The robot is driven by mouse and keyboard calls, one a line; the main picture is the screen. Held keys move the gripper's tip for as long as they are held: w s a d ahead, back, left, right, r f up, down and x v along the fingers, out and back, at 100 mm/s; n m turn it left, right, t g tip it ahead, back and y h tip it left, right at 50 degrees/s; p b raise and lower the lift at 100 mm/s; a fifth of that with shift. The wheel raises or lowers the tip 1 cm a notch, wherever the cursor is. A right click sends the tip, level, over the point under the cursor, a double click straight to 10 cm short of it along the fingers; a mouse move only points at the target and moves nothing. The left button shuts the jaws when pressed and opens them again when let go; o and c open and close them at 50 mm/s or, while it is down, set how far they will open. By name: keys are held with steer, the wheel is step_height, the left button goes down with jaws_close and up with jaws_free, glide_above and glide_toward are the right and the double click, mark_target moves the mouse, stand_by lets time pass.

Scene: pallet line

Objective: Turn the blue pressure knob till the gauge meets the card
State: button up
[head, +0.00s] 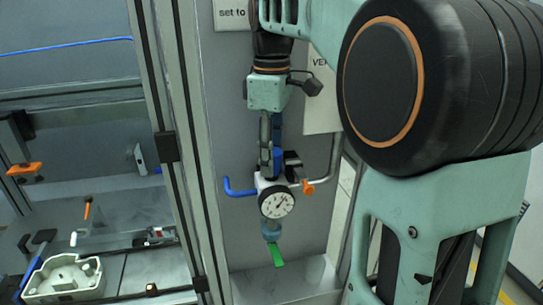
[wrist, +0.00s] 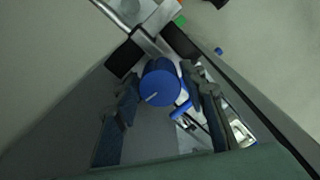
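The blue pressure knob (wrist: 160,84) is seen end-on in the wrist view, with a short white mark near its lower left edge. In the head view the knob (head: 277,160) shows only in part behind a finger. My gripper (head: 267,158) points down over it. Its two fingers flank the knob, and narrow gaps seem to show, so it looks open. The white round gauge (head: 277,203) faces the head camera below the knob; its reading is too small to tell. A card (head: 231,14) reading "set to" is cut off by the top edge.
A blue pipe (head: 239,191) enters the regulator from the left, and a grey pipe with an orange piece (head: 309,187) is at right. A second card (head: 320,92) is partly behind my arm. A metal frame post (head: 190,150) stands left. A green tab (head: 276,255) hangs below.

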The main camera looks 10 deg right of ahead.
steer(key=c, duration=0.8)
steer(key=shift+c, duration=0.2)
